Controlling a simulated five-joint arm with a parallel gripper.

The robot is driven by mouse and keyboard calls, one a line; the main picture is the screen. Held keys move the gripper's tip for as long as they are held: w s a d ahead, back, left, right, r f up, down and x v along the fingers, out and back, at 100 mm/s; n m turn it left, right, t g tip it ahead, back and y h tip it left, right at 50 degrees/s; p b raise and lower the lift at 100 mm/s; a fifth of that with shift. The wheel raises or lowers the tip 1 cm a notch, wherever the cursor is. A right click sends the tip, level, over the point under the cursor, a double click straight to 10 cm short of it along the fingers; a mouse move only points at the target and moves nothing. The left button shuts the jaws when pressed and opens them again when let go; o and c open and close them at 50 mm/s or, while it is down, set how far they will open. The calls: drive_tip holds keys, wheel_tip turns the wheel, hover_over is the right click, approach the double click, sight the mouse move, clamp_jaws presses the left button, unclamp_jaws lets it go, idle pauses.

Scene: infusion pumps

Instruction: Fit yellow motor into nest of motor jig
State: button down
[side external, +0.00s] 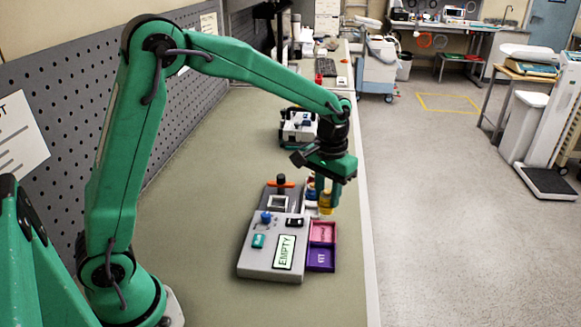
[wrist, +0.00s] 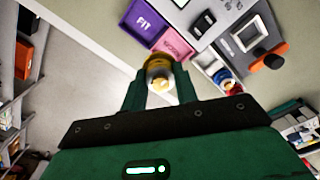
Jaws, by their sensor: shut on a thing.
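My gripper (side external: 326,194) is shut on the yellow motor (side external: 325,204), which hangs below the fingers. In the wrist view, the motor (wrist: 158,72) sits between the two green fingers of my gripper (wrist: 159,88), its end facing the camera. The motor jig (side external: 262,250) is a grey box with a display reading EMPTY, left of the motor in the side view. Its square nest (side external: 279,202) lies on a dark plate at the back, and it also shows in the wrist view (wrist: 247,36). The nest looks empty. The motor is apart from the nest.
An orange-handled clamp (side external: 281,183) stands behind the nest. Pink (side external: 322,232) and purple (side external: 320,258) trays sit at the jig's right; the purple one reads FIT. A small tray (wrist: 207,64) holds coloured parts. Another device (side external: 298,126) stands farther back. The bench is clear on the left.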

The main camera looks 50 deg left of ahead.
drive_tip(key=a+f+n, duration=0.2)
drive_tip(key=a+n, duration=0.4)
drive_tip(key=a, duration=1.2)
drive_tip(key=shift+s+a+f, duration=0.15)
drive_tip(key=shift+s+f, duration=0.05)
drive_tip(key=shift+s, duration=0.25)
drive_tip(key=shift+f, duration=0.2)
drive_tip(key=shift+f, duration=2.4)
drive_tip(key=shift+f, duration=1.1)
drive_tip(key=c, duration=1.4)
unclamp_jaws()
drive_tip(key=shift+r, duration=0.25)
drive_tip(key=shift+r, duration=0.8)
